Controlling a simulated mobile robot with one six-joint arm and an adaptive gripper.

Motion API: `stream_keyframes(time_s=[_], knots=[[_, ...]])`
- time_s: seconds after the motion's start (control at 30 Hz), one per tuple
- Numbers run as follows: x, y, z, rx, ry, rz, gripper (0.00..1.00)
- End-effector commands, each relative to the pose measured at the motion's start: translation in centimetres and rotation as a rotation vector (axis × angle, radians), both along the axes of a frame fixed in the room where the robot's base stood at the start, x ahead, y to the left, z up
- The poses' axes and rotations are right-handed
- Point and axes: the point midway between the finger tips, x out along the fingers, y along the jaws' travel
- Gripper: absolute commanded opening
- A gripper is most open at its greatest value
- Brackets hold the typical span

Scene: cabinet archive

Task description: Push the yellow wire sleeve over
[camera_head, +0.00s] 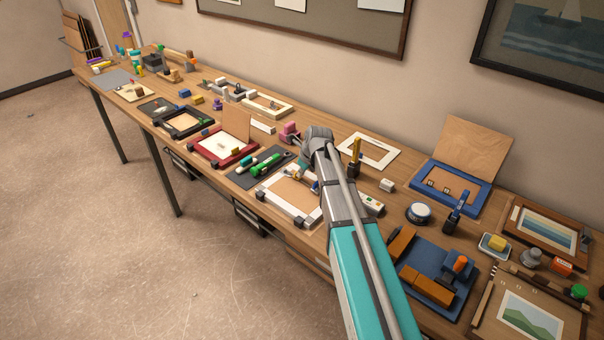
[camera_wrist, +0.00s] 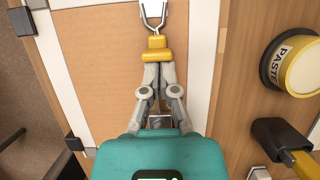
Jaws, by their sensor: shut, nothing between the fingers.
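The yellow wire sleeve (camera_wrist: 156,42) shows in the wrist view as a small yellow piece at the base of a forked silver wire (camera_wrist: 152,14). My gripper (camera_wrist: 157,62) is shut, with its fingertips at the lower end of the yellow piece. They look touching or nearly so, and I cannot tell whether they press on it. The wire and sleeve lie over the tan backing (camera_wrist: 105,60) of a white frame (camera_head: 268,200). In the head view my arm hides much of this spot, and the sleeve cannot be made out.
A paste jar (camera_wrist: 302,68) stands on the wood to the right, with a dark holder (camera_wrist: 275,135) below it. The head view shows a crowded bench: a dark mat with green tools (camera_head: 262,163) left of the frame, and a blue tray (camera_head: 440,262) to the right.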

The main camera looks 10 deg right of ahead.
Motion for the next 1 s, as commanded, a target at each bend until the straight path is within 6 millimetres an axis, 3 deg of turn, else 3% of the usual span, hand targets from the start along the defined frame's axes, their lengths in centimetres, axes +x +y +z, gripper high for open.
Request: stream_keyframes(time_s=[0.37, 1.0], knots=[[-0.3, -0.3, 2.0, 0.003, -0.002, 0.0, 0.0], [-1.6, -1.6, 7.2, 0.001, -0.001, -0.001, 0.0]])
